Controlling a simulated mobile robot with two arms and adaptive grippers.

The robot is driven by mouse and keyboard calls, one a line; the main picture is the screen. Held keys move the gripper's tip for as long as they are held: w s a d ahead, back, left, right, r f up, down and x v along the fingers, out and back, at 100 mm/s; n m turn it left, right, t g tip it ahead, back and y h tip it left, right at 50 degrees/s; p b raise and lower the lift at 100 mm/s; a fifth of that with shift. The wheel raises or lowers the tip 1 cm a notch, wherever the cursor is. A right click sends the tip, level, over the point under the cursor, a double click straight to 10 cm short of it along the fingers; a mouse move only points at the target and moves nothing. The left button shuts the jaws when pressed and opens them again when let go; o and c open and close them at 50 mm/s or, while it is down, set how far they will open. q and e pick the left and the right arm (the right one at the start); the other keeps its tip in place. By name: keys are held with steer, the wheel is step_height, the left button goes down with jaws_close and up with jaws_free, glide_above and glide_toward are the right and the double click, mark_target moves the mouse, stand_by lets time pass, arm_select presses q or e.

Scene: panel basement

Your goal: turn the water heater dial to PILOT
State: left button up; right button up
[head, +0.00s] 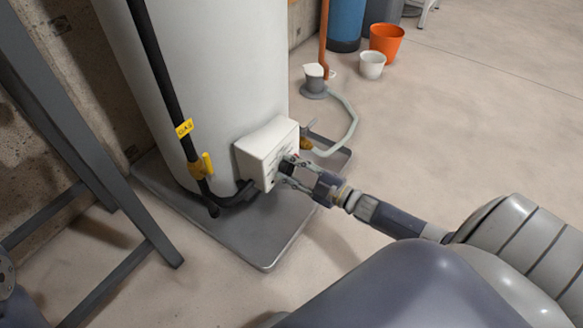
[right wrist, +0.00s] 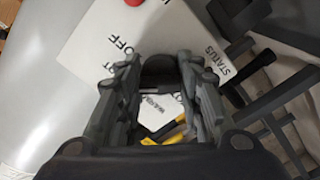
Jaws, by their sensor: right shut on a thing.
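The water heater (head: 205,75) is a tall white tank at the left of the head view. Its white control box (head: 262,148) sits low on the front. My right gripper (head: 289,172) reaches the box's front face from the right and is shut on the dark dial (right wrist: 160,67), which shows between its fingers in the right wrist view. The word OFF is readable beside the dial and STATUS lies further right. The PILOT mark and the dial's pointer cannot be made out; the fingers cover part of the face. My left gripper is not in view.
A black gas pipe with a yellow valve handle (head: 203,165) runs down the tank's left. The heater stands on a grey tray (head: 238,242). A grey metal frame (head: 80,140) stands left. A pale hose (head: 350,125) and buckets (head: 386,42) lie behind. Floor at right is clear.

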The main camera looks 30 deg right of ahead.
steer(key=o, duration=1)
steer(key=shift+o, duration=0.2)
steer(key=v, duration=1.2)
steer(key=shift+a, duration=0.1)
